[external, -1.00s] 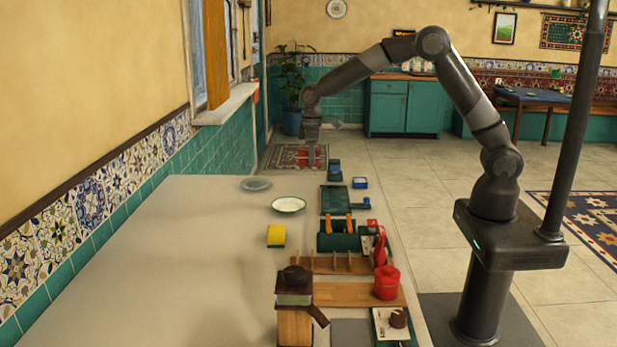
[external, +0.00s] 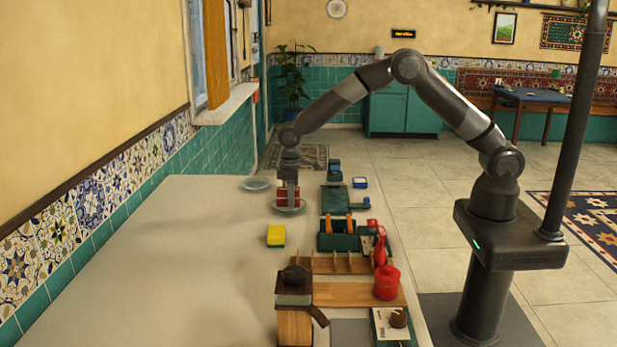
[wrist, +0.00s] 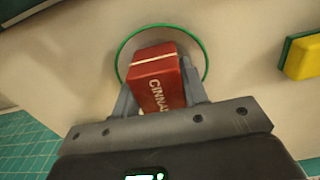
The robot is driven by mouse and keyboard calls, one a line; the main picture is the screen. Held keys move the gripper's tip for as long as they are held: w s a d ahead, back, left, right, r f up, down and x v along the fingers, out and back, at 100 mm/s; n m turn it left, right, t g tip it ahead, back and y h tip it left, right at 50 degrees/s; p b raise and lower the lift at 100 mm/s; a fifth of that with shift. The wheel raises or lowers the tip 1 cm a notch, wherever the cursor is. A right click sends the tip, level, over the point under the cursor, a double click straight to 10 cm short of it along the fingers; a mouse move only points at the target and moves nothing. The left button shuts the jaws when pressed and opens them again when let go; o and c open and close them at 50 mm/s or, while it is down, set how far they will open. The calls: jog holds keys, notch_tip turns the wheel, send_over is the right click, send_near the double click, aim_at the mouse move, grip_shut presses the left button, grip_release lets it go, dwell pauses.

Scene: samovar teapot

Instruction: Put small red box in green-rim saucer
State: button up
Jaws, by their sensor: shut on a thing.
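The small red box (wrist: 156,75), with white lettering that begins "CINNA", is between the two fingers of my gripper (wrist: 162,95) in the wrist view. The gripper is shut on it. In the external view the red box (external: 288,195) is at the green-rim saucer (external: 289,210), with my gripper (external: 289,185) above. In the wrist view the saucer's green rim (wrist: 122,53) curves around the box. I cannot tell whether the box touches the saucer; my gripper hides the near part of the rim.
A yellow and green sponge (external: 276,235) lies in front of the saucer. A second saucer (external: 255,184) is behind it to the left. A dark green holder (external: 338,240) and a wooden rack (external: 330,264) stand to the right. The left of the counter is clear.

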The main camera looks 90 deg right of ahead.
jog(key=shift+f, duration=0.25)
jog(key=o, duration=1)
jog(key=shift+c, duration=0.2)
jog(key=shift+r, duration=0.1)
